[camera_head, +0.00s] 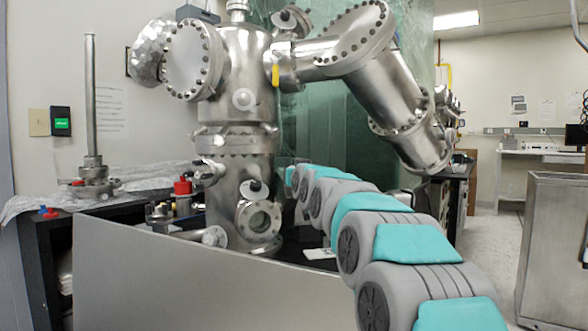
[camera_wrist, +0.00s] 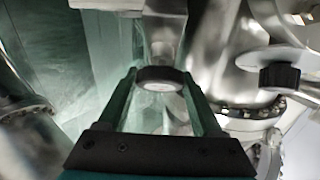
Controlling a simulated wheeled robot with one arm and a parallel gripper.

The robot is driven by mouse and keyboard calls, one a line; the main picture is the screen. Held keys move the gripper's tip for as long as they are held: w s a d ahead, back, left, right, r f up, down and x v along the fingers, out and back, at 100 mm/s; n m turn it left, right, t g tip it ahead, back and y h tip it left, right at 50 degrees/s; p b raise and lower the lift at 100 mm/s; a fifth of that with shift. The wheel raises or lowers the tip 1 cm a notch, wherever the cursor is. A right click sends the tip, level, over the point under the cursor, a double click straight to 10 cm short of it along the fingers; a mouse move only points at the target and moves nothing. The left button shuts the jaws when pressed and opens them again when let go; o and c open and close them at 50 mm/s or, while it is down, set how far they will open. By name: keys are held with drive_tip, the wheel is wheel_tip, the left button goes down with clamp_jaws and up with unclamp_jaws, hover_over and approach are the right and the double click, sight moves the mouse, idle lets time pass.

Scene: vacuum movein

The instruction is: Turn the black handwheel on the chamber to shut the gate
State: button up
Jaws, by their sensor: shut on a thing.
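The black handwheel (camera_wrist: 160,74) shows in the middle of the wrist view, a round dark rim with a pale centre, on a metal stem. My gripper (camera_wrist: 160,82) has one finger on each side of it and is shut on its rim. In the head view my arm reaches toward the steel chamber (camera_head: 236,90), and its far links hide the gripper and the held handwheel. I cannot tell from these frames whether the gate is open or shut.
A second black knob (camera_wrist: 280,76) on a metal disc is to the right in the wrist view. A flanged steel cylinder (camera_head: 385,100) hangs above my arm. A grey panel (camera_head: 200,280) stands in front of the chamber.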

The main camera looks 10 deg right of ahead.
drive_tip(key=shift+s+a+r+m+h+p, duration=0.1)
drive_tip(key=shift+r+m+h+p, duration=0.4)
drive_tip(key=shift+r+m+p, duration=0.15)
drive_tip(key=shift+f+m+h+p, duration=0.3)
drive_tip(key=shift+f+m, duration=0.15)
drive_tip(key=shift+f, duration=0.05)
drive_tip(key=shift+f, duration=0.1)
drive_tip(key=o, duration=1.1)
drive_tip(key=shift+a, duration=0.1)
drive_tip(key=shift+c, duration=0.2)
drive_tip(key=o, duration=0.3)
drive_tip(key=shift+f, duration=0.1)
